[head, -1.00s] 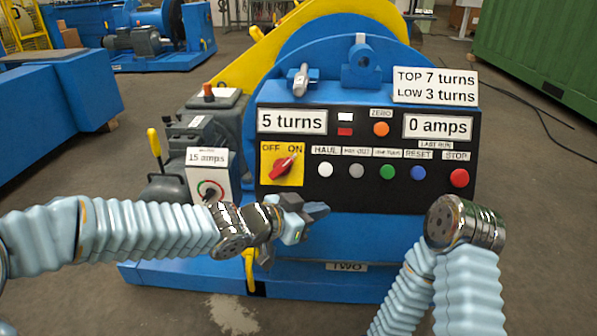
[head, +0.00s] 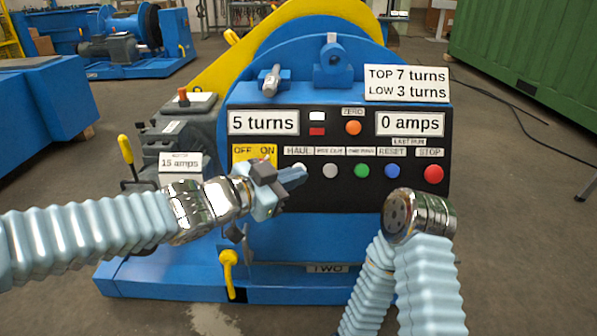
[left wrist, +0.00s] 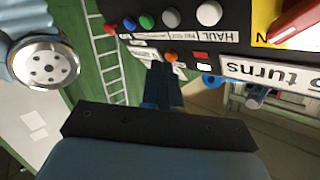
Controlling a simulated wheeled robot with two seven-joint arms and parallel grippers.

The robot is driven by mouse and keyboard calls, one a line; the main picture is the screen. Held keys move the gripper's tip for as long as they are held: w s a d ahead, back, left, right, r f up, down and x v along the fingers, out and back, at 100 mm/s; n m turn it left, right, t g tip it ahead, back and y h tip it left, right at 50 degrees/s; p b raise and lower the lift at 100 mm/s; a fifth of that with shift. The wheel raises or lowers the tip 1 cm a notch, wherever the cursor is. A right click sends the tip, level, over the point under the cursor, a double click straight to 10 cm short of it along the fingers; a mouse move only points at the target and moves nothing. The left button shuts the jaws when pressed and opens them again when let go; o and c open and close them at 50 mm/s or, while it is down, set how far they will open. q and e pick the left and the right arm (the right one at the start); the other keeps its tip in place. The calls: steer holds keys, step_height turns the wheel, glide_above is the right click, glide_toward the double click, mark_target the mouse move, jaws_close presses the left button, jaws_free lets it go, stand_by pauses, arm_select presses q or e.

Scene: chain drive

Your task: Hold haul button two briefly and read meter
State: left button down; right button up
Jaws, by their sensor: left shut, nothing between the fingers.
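The machine marked TWO (head: 328,268) carries a black control panel (head: 400,200). Its white haul button (head: 299,167) is partly covered by my left gripper (head: 300,176), which is shut and empty with its tips at the button. I cannot tell whether they touch it. The button also shows in the left wrist view (left wrist: 209,13), with the gripper fingers (left wrist: 163,84) below it in the picture. The turns display (head: 263,122) reads 5 turns. The amps display (head: 410,124), labelled last run, reads 0 amps. My right gripper is out of view.
Right of haul are grey (head: 330,171), green (head: 362,171), blue (head: 392,171) and red stop (head: 433,174) buttons. An orange zero button (head: 353,128) is above. The red selector knob (left wrist: 298,18) is hidden in the head view. A sign (head: 407,83) reads top 7, low 3 turns.

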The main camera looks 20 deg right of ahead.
arm_select(q)
steer(key=w+d+f, duration=0.1)
steer(key=w+f, duration=0.2)
steer(key=w, duration=0.3)
steer(key=shift+d+f, duration=0.2)
steer(key=shift+d, duration=0.2)
steer(key=shift+w, duration=0.2)
stand_by(1.6)
steer(key=shift+w+d+f+p, duration=0.15)
steer(key=shift+w+p, duration=0.1)
steer(key=shift+p, duration=0.15)
steer(key=shift+w+f, duration=0.25)
steer(key=shift+w, duration=0.2)
stand_by(1.9)
steer(key=shift+s+r, duration=0.1)
stand_by(1.9)
steer(key=shift+s+r, duration=0.35)
steer(key=shift+s, duration=0.35)
